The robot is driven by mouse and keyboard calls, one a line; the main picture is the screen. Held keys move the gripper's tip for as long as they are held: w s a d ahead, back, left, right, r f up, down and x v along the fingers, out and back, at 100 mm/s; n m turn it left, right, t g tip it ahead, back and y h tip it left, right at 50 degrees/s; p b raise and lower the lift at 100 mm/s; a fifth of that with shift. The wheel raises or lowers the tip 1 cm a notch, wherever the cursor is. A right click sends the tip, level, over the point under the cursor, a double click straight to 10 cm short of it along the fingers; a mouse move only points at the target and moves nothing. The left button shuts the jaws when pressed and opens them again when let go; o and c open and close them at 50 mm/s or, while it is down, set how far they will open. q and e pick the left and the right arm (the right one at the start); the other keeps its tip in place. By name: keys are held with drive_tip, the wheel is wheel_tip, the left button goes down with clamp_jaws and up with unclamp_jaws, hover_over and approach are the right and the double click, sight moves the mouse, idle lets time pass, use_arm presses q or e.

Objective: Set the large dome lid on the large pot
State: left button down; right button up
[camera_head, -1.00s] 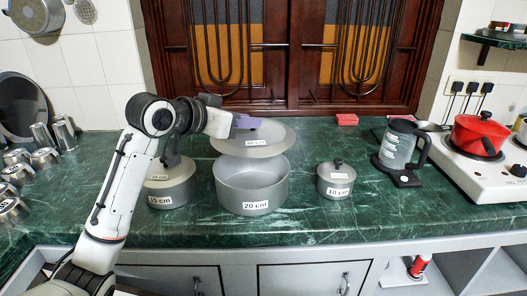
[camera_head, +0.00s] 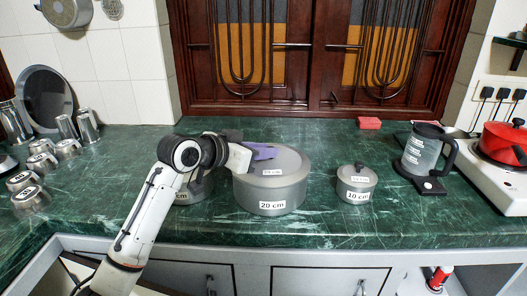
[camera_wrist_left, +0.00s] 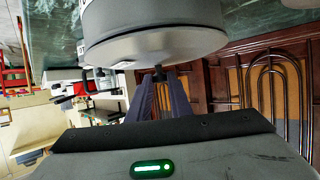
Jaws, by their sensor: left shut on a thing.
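The large grey pot (camera_head: 270,198) labelled 20 cm stands on the counter, right of my left arm. The large dome lid (camera_head: 292,162) is on top of it, its rim appearing level and meeting the pot's rim all round where it shows. My left gripper (camera_head: 264,152) reaches in from the left, with purple fingers shut on the lid's knob. In the left wrist view the gripper (camera_wrist_left: 162,90) has its fingers on either side of the dark knob (camera_wrist_left: 158,74), with the lid (camera_wrist_left: 155,46) against the pot (camera_wrist_left: 150,16). My right gripper is not in view.
A mid-size pot (camera_head: 197,192) is partly hidden behind my left arm. Metal cups (camera_head: 42,163) stand at the left.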

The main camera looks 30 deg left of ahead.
use_arm(q)
drive_tip(key=shift+f, duration=0.15)
drive_tip(key=c, duration=1.6)
unclamp_jaws()
drive_tip(key=shift+r, duration=0.2)
drive_tip(key=v, duration=1.2)
drive_tip(key=shift+s, duration=0.1)
drive_tip(key=shift+f, duration=0.1)
